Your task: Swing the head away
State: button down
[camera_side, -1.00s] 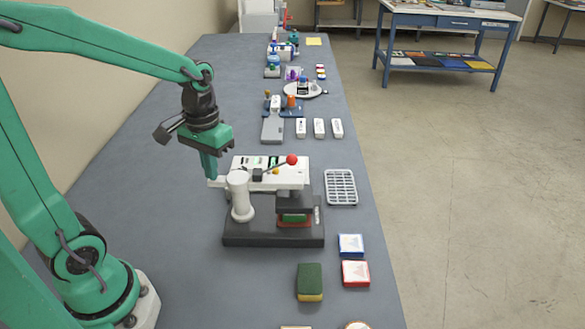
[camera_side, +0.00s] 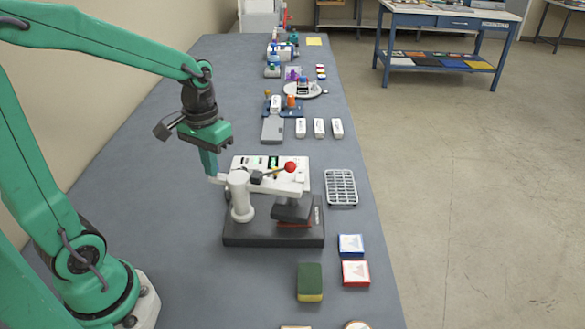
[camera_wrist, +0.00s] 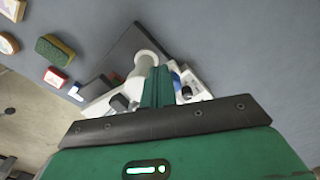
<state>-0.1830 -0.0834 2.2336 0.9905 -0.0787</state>
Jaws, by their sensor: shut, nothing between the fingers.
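The press (camera_side: 270,238) stands on the bench with a dark base and a round white post (camera_side: 241,203). Its white head arm reaches right from the post, with a red-knobbed lever (camera_side: 290,167) on top and a dark plate (camera_side: 292,209) under its end. The plate sits turned over the base, with red showing below it. My gripper (camera_side: 210,176) is shut and empty, beside the short white tail end left of the post; contact is unclear. In the wrist view my shut fingers (camera_wrist: 158,88) partly hide the head, next to the post (camera_wrist: 147,62).
A white panel (camera_side: 256,162) lies behind the head. A wire rack (camera_side: 341,187) is right of the press. A green-yellow sponge (camera_side: 310,282), a blue box (camera_side: 351,245) and a red box (camera_side: 356,273) lie nearer. The bench left of the press is clear.

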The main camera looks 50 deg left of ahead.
jog(key=shift+w+a, duration=0.95)
jog(key=shift+w, duration=0.05)
dwell(1.7)
jog(key=shift+w+a, duration=0.3)
jog(key=shift+w, duration=0.5)
dwell(0.8)
jog(key=shift+w, duration=0.75)
dwell(0.7)
jog(key=shift+r, duration=0.1)
notch_tip(320, 180, up, 8)
dwell(1.3)
jog(key=shift+s, duration=0.1)
